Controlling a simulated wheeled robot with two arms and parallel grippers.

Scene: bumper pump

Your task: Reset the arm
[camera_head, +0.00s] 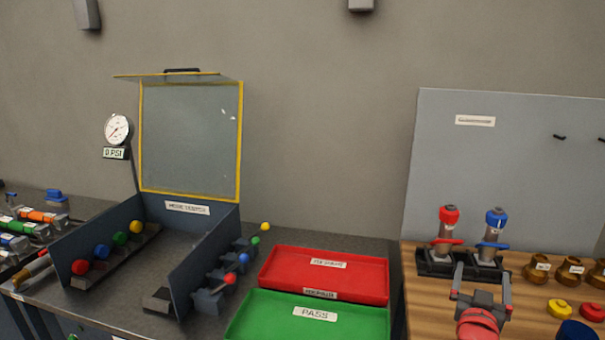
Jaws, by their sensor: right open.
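My right gripper (482,276) shows at the lower right, with grey fingers spread apart and a red wrist part below. It is open, and nothing shows between its fingers. It is over the wooden worktop (425,315), just in front of a black holder (432,264) in this view. Two upright fittings stand in that holder, one with a red cap (449,216) and one with a blue cap (495,218). Whether the fingers touch the holder cannot be told. My left gripper is not in view.
A red tray (375,277) lies behind a green PASS tray (262,318). A tester box with a raised yellow-framed lid (190,135) and a gauge (118,129) stands left. Brass fittings (538,267) and yellow and red caps (560,308) sit at right.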

